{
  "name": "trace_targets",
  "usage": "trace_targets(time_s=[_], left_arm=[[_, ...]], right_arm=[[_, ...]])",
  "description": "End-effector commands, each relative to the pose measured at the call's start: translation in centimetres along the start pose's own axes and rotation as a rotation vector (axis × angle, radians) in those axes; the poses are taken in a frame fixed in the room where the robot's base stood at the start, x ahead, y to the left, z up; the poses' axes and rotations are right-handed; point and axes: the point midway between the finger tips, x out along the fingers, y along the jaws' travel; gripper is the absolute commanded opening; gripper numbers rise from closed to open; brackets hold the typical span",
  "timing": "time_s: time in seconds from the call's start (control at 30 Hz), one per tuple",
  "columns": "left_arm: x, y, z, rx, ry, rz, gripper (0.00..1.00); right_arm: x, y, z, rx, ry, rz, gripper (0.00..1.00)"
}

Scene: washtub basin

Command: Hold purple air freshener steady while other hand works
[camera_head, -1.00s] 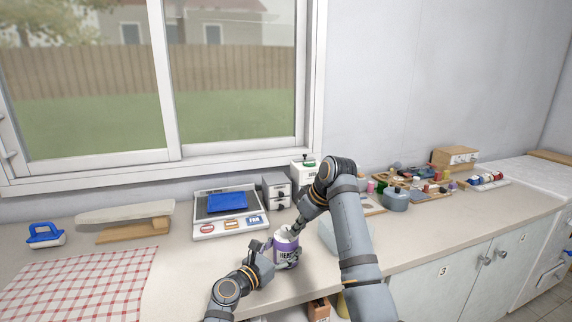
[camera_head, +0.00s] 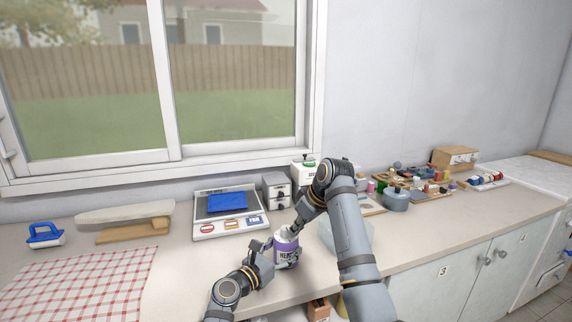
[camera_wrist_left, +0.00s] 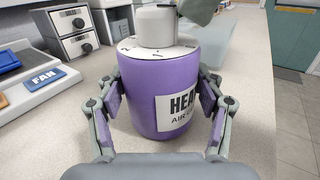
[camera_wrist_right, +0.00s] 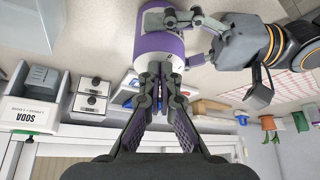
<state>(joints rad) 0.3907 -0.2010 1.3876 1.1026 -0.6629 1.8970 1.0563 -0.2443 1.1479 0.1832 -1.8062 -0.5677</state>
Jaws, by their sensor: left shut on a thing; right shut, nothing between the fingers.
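The purple air freshener (camera_head: 286,248) stands upright near the counter's front edge, a purple can with a white label and a white top. My left gripper (camera_head: 270,252) is shut around its sides; the left wrist view shows both fingers (camera_wrist_left: 160,108) against the purple body (camera_wrist_left: 150,85). My right gripper (camera_head: 296,229) is shut at the can's top, coming down from above. In the right wrist view its closed fingertips (camera_wrist_right: 160,70) are at the white cap, with nothing between them. Whether they touch the cap cannot be told. The cap is partly hidden by the fingers there.
A scale with a blue tray (camera_head: 227,203) and small grey drawers (camera_head: 277,188) stand behind the can. A translucent bin (camera_head: 355,236) lies just right, partly behind my right arm.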

Motion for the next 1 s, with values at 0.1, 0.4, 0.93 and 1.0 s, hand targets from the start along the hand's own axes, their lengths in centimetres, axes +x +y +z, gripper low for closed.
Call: trace_targets(time_s=[0.1,0.4,0.93,1.0], left_arm=[[0.0,-0.02,-0.04,0.0,0.001,0.0,0.27],[0.01,-0.06,-0.03,0.001,0.001,-0.002,0.27],[0.01,-0.09,-0.04,0.0,0.001,-0.003,0.27],[0.01,-0.08,-0.04,0.0,0.001,-0.002,0.27]], right_arm=[[0.08,-0.01,-0.14,0.0,0.0,0.0,0.0],[0.05,0.22,-0.19,-0.001,0.002,0.0,0.0],[-0.23,0.36,0.3,0.0,0.004,0.002,0.0],[-0.32,0.36,0.5,-0.001,0.003,0.001,0.0]])
